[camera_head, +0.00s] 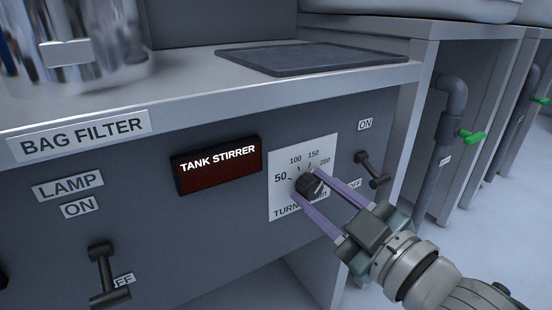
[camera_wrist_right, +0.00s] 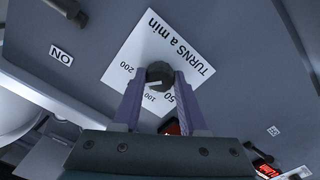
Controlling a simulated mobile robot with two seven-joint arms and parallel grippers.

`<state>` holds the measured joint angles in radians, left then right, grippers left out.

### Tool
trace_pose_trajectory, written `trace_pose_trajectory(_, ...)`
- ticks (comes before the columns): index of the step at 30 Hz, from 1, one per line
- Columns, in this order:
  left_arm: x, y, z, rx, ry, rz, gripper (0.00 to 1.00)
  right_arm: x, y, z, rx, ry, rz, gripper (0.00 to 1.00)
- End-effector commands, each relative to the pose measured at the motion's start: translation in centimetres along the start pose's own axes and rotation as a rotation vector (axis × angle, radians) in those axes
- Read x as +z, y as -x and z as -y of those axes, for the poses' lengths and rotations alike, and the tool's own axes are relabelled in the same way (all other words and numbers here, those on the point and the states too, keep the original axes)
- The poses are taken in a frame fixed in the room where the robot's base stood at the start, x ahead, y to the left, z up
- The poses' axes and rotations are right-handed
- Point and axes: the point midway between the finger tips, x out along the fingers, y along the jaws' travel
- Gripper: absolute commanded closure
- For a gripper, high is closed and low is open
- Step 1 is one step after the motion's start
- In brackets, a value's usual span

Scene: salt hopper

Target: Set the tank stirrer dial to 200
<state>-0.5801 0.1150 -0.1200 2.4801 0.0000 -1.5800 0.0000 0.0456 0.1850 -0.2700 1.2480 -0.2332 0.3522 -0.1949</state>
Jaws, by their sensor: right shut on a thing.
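The tank stirrer dial is a dark round knob (camera_head: 309,186) on a white scale plate (camera_head: 284,203) marked 50, 100, 150 and 200. My right gripper (camera_head: 311,187) comes in from the lower right, its two purple fingers shut on the knob, one on each side. In the right wrist view the knob (camera_wrist_right: 159,73) sits between the fingertips. A pale mark on it points roughly left there, but I cannot tell the exact setting. The TANK STIRRER display (camera_head: 217,166) above left of the plate is dark red with no number visible. My left gripper is not in view.
A lever switch (camera_head: 372,169) between ON and OFF labels is close right of the dial. Another lever (camera_head: 106,277) is under the LAMP label at lower left. A dark mat (camera_head: 310,58) lies on the counter above. A pipe with a green valve handle (camera_head: 471,137) stands at right.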

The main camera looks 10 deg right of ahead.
Motion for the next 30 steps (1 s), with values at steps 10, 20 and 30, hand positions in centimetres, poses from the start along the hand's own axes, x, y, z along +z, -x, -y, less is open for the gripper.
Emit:
trace_pose_trajectory(10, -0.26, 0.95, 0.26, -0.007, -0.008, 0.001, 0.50, -0.10, -0.02, -0.07, -0.001, -0.241, -0.001, 1.00)
trace_pose_trajectory(20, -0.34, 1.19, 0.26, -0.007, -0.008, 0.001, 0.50, -0.02, 0.00, -0.02, 0.000, -0.345, -0.001, 1.00)
trace_pose_trajectory(30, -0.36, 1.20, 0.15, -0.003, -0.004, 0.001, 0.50, -0.01, 0.00, 0.00, 0.000, -0.359, -0.001, 1.00)
